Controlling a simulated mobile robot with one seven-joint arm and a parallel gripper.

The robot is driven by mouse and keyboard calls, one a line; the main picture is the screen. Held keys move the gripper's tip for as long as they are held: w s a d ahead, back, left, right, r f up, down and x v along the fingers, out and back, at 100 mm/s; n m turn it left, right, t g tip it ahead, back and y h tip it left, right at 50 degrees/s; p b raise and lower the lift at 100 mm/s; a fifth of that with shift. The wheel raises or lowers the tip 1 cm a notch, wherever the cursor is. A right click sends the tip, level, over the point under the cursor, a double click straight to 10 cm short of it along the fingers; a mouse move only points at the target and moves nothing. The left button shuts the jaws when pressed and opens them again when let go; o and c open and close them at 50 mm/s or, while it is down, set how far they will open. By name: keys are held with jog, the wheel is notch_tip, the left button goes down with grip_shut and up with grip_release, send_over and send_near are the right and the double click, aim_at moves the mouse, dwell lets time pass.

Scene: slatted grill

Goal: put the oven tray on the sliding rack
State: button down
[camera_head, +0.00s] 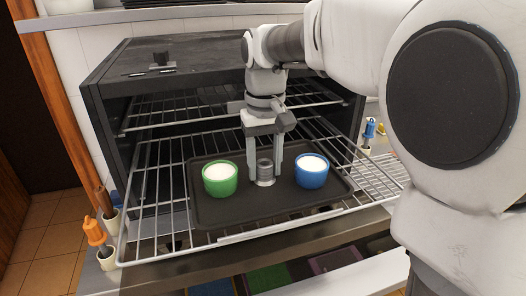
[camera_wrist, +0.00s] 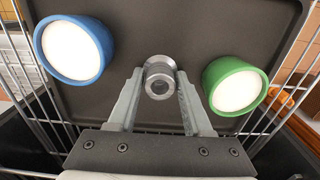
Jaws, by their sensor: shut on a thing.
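The dark oven tray (camera_head: 225,216) is over the pulled-out wire sliding rack (camera_head: 150,246), inside its outline. I cannot tell whether it rests fully on the wires or sits slightly above them. A green cup (camera_head: 220,181) and a blue cup (camera_head: 311,174), both with white contents, stand upright on the tray. A silver round knob (camera_head: 264,172) rises between them at the tray's middle. My gripper (camera_head: 264,174) points down and is shut on this knob. In the wrist view, the knob (camera_wrist: 159,80) sits between my fingertips, with the tray (camera_wrist: 150,32) behind it.
The black oven (camera_head: 160,75) is open behind, with another wire rack (camera_head: 180,112) higher inside. Small pots with orange (camera_head: 96,236) and blue (camera_head: 370,131) items flank the rack. A counter ledge (camera_head: 270,268) runs along the front.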

jog(key=shift+f+b, duration=0.45)
jog(key=shift+f, duration=0.35)
jog(key=shift+c, duration=1.2)
grip_release()
notch_tip(320, 180, up, 9)
jog(key=p, duration=0.8)
